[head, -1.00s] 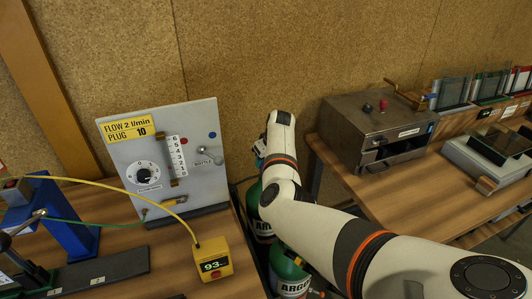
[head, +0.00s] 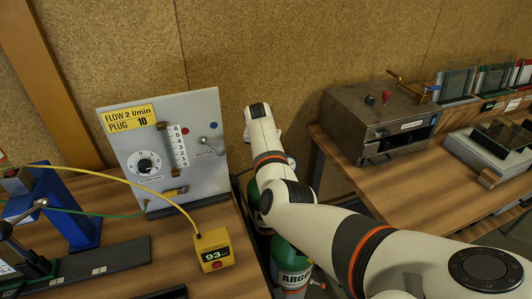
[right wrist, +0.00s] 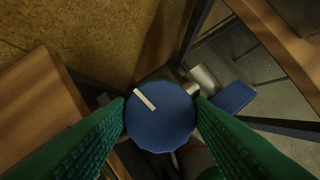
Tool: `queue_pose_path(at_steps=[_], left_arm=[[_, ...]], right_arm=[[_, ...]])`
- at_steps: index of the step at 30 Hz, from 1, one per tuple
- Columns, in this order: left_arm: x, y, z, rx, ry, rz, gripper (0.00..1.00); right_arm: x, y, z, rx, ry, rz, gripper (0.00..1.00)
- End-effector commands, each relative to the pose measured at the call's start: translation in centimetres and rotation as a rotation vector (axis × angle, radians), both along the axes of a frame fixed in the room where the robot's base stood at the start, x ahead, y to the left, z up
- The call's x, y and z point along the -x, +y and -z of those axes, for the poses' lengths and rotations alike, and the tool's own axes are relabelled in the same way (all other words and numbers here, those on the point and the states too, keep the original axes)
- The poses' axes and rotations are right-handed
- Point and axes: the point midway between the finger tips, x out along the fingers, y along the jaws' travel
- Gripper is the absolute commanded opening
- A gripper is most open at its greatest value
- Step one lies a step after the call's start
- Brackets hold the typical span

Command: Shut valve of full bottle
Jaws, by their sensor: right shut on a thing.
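Two green argon bottles stand in the gap between the tables, a rear one (head: 253,193) partly behind my right arm and a front one (head: 291,268). In the right wrist view, a round blue valve knob (right wrist: 160,122) with a white bar mark fills the middle. My right gripper (right wrist: 160,108) is shut on this knob, with a green finger on each side. In the head view my right arm hides the fingers and knob; it reaches over the rear bottle. My left gripper is not in view.
A grey flow panel (head: 170,120) stands on the left table, with a yellow display box (head: 213,250) in front. A metal oven box (head: 375,125) stands on the right table. Table edges flank the narrow bottle gap.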

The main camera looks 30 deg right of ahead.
Motion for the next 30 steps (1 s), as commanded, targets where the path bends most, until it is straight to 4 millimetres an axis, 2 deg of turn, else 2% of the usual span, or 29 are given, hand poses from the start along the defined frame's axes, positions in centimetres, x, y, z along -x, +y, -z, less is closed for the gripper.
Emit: queue_pose_path(at_steps=[3,12,27,28,30], left_arm=[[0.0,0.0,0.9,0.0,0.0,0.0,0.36],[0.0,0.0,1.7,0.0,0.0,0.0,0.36],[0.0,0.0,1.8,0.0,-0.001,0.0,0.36],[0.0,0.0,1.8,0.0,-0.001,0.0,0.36],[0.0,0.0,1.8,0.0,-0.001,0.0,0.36]], right_arm=[[-0.1,0.0,0.1,0.0,-0.003,0.068,0.24],[-0.1,0.0,0.0,-0.001,-0.003,0.169,0.24],[-0.1,0.0,-0.1,-0.001,-0.002,0.188,0.24],[-0.1,0.0,-0.1,-0.001,-0.002,0.188,0.48],[-0.1,0.0,-0.1,-0.001,-0.002,0.188,0.6]])
